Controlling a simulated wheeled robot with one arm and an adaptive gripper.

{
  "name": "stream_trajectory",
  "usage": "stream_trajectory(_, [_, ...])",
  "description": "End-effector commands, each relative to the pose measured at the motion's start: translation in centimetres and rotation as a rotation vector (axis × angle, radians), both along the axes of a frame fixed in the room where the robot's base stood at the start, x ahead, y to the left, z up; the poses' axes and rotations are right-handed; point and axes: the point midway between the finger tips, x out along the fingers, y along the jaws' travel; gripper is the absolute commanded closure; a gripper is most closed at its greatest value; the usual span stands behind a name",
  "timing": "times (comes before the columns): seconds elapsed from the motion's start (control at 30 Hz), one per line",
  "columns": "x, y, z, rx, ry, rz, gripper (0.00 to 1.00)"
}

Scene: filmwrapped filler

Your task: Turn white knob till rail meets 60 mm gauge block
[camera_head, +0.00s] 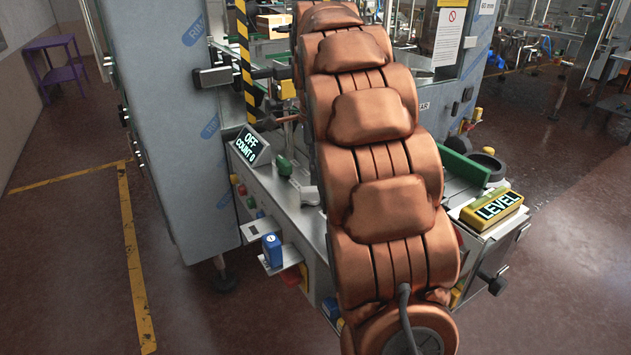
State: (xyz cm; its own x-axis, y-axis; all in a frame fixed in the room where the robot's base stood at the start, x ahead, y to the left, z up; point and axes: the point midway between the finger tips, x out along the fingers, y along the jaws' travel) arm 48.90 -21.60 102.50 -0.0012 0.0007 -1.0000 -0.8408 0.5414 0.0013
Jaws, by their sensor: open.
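My brown padded arm runs up the middle of the picture and covers much of the machine. My gripper is not visible; the arm's far end leaves the top of the frame or is hidden behind its own links. I cannot make out a white knob. A small white label (487,7) ending in "mm" is at the top right; its number is too small to read surely, and no gauge block can be told apart there. A green strip (464,166), perhaps a rail or conveyor edge, shows just right of the arm. Whether it meets anything is hidden.
A grey cabinet (165,110) stands left of the arm. A blue box (272,250) sits on a front bracket. A yellow box (492,208) reading "LEVEL" is at the right corner. Floor is open left and right.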

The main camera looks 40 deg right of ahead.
Motion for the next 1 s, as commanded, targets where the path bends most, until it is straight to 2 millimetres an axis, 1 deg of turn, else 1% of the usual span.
stream_trajectory(0.03, [0.2,-0.1,0.8,-0.002,-0.006,0.001,0.52])
stream_trajectory(0.23, [0.2,-0.1,3.2,-0.003,-0.005,0.002,0.52])
stream_trajectory(0.5, [0.2,0.0,5.6,-0.003,-0.006,0.001,0.52])
stream_trajectory(0.7, [0.0,0.1,6.3,-0.001,-0.001,0.001,0.52])
stream_trajectory(1.0, [0.0,0.1,6.4,-0.001,-0.001,0.001,0.52])
